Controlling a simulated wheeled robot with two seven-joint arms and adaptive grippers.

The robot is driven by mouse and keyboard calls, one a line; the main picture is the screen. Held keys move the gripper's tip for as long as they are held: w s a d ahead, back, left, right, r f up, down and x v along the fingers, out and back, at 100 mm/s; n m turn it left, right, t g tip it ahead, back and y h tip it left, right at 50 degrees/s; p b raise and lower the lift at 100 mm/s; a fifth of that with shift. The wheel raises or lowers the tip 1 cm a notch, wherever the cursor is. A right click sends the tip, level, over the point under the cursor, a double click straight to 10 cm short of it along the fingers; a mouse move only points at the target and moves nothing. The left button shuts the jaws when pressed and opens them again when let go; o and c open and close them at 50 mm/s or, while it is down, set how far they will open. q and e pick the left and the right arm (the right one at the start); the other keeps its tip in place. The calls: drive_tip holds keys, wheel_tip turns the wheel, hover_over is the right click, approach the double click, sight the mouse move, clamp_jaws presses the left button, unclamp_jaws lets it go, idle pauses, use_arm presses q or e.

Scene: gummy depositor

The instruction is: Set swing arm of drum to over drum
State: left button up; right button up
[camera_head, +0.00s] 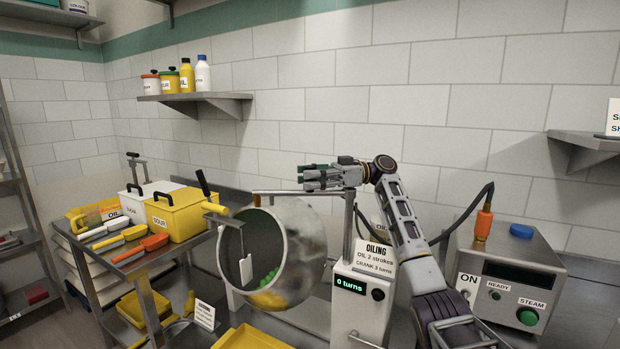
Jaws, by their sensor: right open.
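A thin grey bar (285,193), which looks like the swing arm, runs level above the drum's top from an upright post (348,228). My left gripper is out of view.
A drum stand with a "0 turns" display (351,286) and an oiling sign (375,256) stand below my right arm. A control box (510,270) with a cable is at right. A side table with yellow bins (180,216) is at left.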

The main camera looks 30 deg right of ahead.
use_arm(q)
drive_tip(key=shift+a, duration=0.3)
use_arm(e)
drive_tip(key=v, duration=1.2)
idle(0.6)
use_arm(q)
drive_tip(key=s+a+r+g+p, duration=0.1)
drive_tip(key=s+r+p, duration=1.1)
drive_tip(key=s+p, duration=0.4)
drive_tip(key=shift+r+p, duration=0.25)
drive_tip(key=shift+p, duration=2.4)
use_arm(e)
wheel_tip(320, 180, up, 21)
use_arm(q)
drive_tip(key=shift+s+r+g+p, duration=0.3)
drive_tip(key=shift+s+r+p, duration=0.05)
drive_tip(key=shift+p, duration=0.05)
use_arm(e)
drive_tip(key=shift+r, duration=0.5)
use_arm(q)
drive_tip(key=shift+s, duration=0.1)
